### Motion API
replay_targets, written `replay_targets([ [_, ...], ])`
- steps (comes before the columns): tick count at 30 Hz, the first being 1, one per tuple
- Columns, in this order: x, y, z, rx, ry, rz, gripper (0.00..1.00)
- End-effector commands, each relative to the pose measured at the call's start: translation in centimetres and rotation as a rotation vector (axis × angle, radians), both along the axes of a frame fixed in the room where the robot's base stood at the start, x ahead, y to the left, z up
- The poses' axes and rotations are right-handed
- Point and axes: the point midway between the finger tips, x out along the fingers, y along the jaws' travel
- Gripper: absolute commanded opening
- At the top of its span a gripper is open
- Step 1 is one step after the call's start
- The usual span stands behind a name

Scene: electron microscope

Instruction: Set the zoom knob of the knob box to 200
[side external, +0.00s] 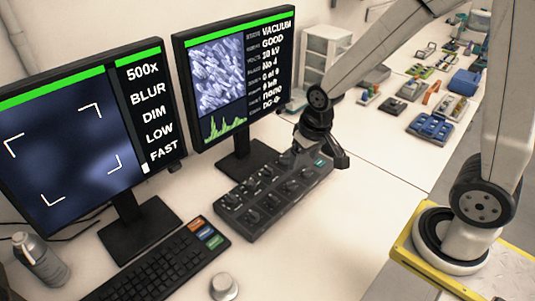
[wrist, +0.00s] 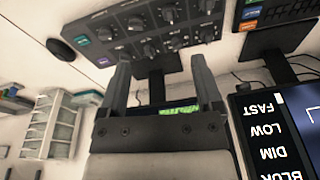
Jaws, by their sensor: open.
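The dark knob box (side external: 287,207) lies on the white desk in front of the right monitor, with several black knobs in rows on its top. In the wrist view the knob box (wrist: 118,42) spans the top, with a green and a purple patch at its left end. I cannot read the knob labels, so which knob is zoom is unclear. My gripper (side external: 326,157) is over the far right end of the box. In the wrist view its two fingers (wrist: 160,62) are spread, with nothing between them. The left monitor (side external: 70,130) reads 500x, BLUR, DIM, LOW, FAST.
The right monitor (side external: 238,75) stands close behind the box. A keyboard (side external: 150,270), a round silver knob (side external: 224,287) and a bottle (side external: 40,262) are nearer. White drawers (side external: 322,50) stand behind. Several small parts and blue trays (side external: 432,127) lie at right.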

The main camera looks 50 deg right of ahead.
Motion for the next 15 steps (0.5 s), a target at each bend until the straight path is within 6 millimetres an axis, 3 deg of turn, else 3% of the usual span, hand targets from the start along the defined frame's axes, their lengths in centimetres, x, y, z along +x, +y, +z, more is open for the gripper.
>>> replay_targets([
  [15, 11.1, 0.2, -4.8, 0.051, 0.1, -0.369, 0.83],
])
